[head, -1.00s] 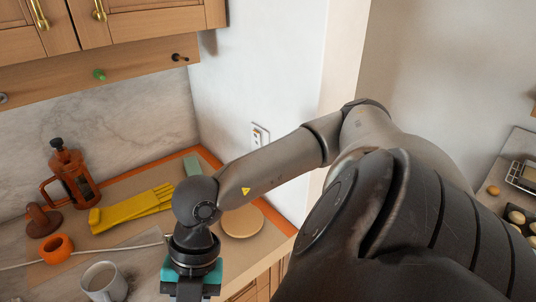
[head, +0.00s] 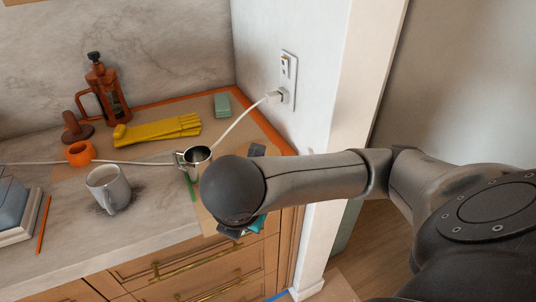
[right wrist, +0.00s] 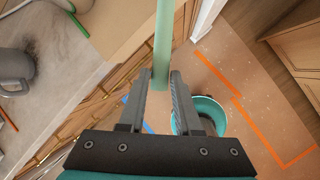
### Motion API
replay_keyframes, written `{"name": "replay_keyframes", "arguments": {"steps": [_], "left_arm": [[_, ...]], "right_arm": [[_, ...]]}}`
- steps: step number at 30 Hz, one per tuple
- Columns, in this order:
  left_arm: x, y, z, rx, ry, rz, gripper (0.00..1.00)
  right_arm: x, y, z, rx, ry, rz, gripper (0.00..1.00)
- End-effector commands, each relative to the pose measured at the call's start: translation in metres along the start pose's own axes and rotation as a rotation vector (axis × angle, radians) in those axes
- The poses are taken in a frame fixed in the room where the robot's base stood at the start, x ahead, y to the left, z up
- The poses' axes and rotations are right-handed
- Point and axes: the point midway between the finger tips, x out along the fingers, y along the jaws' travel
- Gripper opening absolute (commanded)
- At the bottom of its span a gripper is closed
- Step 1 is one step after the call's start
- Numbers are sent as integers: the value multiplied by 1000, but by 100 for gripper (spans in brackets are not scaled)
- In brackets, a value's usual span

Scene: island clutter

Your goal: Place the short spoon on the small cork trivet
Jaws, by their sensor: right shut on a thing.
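My right gripper (right wrist: 158,82) is shut on a slim pale green bar (right wrist: 163,40) in the right wrist view. The bar looks like a handle, probably of the short spoon; no spoon bowl shows. The gripper is above the counter's front edge, with the floor below on the right. In the head view my right wrist hides the fingers and the held thing. The small cork trivet is not visible now; a round tan disc, probably it, showed earlier on the counter's right part, where my arm now blocks the view. My left gripper is not in view.
A metal pitcher (head: 197,158) stands close left of my wrist, with a grey mug (head: 108,188) farther left. A thin green stick (head: 190,187) lies before the pitcher. Yellow gloves (head: 157,130) and a green block (head: 221,105) lie behind. A teal bucket (right wrist: 211,108) is on the floor.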

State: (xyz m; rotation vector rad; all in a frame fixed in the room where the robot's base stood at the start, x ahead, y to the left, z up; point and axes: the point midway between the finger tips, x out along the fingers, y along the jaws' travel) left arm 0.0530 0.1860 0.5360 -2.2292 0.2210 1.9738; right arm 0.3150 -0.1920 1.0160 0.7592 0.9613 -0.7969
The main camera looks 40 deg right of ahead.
Motion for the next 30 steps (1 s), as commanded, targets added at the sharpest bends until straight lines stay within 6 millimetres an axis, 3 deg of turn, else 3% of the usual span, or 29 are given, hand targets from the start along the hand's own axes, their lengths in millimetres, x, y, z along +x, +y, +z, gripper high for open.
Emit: {"name": "replay_keyframes", "arguments": {"steps": [5,12,22,30], "left_arm": [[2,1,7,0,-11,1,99],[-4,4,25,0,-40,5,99],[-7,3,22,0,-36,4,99],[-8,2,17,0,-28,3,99]], "right_arm": [[10,10,22,11,-16,-8,0],[34,34,70,11,-14,-7,0],[63,63,125,9,-10,-4,0],[75,74,146,5,-9,-4,0]]}}
